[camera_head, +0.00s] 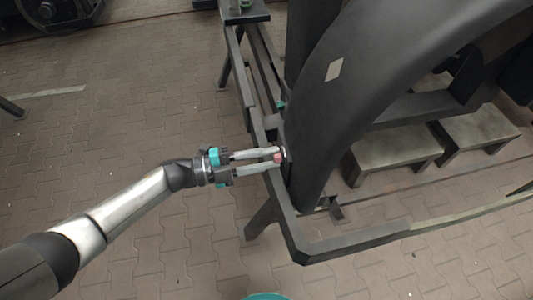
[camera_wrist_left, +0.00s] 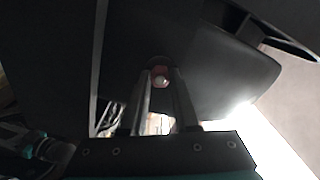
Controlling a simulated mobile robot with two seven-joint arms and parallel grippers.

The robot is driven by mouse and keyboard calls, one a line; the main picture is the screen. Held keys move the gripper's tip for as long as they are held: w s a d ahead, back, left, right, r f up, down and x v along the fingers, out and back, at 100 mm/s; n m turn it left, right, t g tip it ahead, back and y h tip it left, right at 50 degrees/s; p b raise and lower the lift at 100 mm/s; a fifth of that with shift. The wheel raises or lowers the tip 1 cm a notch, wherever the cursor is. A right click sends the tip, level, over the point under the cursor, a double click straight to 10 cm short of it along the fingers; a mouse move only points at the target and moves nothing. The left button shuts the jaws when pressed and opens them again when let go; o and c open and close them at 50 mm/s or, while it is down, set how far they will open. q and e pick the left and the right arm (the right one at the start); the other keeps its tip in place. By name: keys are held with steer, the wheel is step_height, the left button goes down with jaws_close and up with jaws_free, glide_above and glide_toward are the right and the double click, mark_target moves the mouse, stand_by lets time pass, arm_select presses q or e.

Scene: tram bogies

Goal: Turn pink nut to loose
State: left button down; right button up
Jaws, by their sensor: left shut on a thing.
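The pink nut (camera_head: 278,157) sits at the lower left edge of the large dark curved bogie part (camera_head: 318,120). In the left wrist view the nut (camera_wrist_left: 160,72) shows as a small reddish ring around a pale bolt end, between my fingertips. My left gripper (camera_head: 277,156) reaches in from the left with its two long grey fingers on either side of the nut, shut on it. The fingers (camera_wrist_left: 160,85) also show in the left wrist view, pointing at the dark surface. My right gripper is not in view.
A dark metal frame (camera_head: 345,246) runs in front of and beside the bogie part, close to my left fingers. Grey step-like blocks (camera_head: 395,155) stand to the right. The paved floor (camera_head: 110,130) at left is mostly clear.

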arm_select(q)
steer(key=shift+n+p, duration=1.1)
steer(key=shift+n, duration=3.8)
steer(key=c, duration=0.7)
jaws_free()
steer(key=shift+o, duration=0.2)
steer(key=shift+s+a, duration=0.1)
steer(key=b+v, duration=0.1)
steer(key=v, duration=1.4)
steer(key=shift+f, duration=0.1)
